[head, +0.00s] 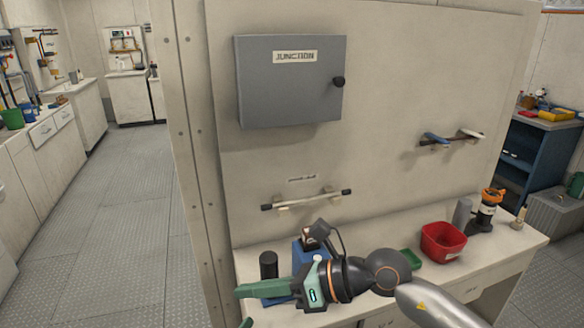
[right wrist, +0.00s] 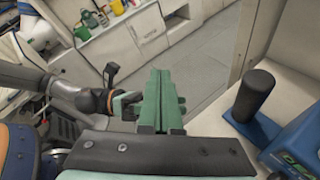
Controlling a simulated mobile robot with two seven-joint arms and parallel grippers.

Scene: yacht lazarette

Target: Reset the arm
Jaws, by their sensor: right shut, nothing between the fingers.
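My right gripper (head: 242,291) reaches in from the lower right and points left, in front of the counter. Its green fingers are shut together with nothing between them. In the right wrist view its fingers (right wrist: 160,85) point out over the floor. A small green tip of my left gripper (head: 246,323) shows at the bottom edge of the head view. In the right wrist view my left gripper (right wrist: 124,104) is partly hidden, so its opening cannot be judged.
A black cylinder (head: 268,262) and a blue device (head: 298,252) stand close behind my right gripper. The counter (head: 510,240) also holds a red bin (head: 443,243) and a green tray (head: 409,259). A grey junction box (head: 290,90) hangs above. The aisle floor (head: 130,210) is clear.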

